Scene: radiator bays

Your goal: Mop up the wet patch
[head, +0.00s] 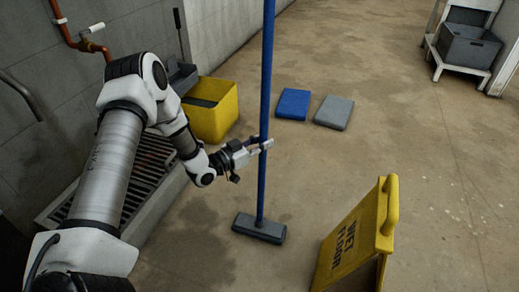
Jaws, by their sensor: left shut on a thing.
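My left gripper (262,146) is shut on the blue handle of a mop (267,70) with a flat grey head (259,229). The handle stands nearly upright and its top runs out of the picture. The mop head appears to rest on the floor, at the edge of a dark wet patch (205,250). The patch spreads to the left and front of the head, and my arm hides part of it. A yellow wet floor sign (355,240) stands to the right of the patch. My right gripper is not in view.
A yellow bucket (216,112) with a grey wringer stands by the left wall, near a floor grate (150,165). A blue pad (293,104) and a grey pad (334,112) lie behind the mop. A grey crate (468,47) sits on a white rack.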

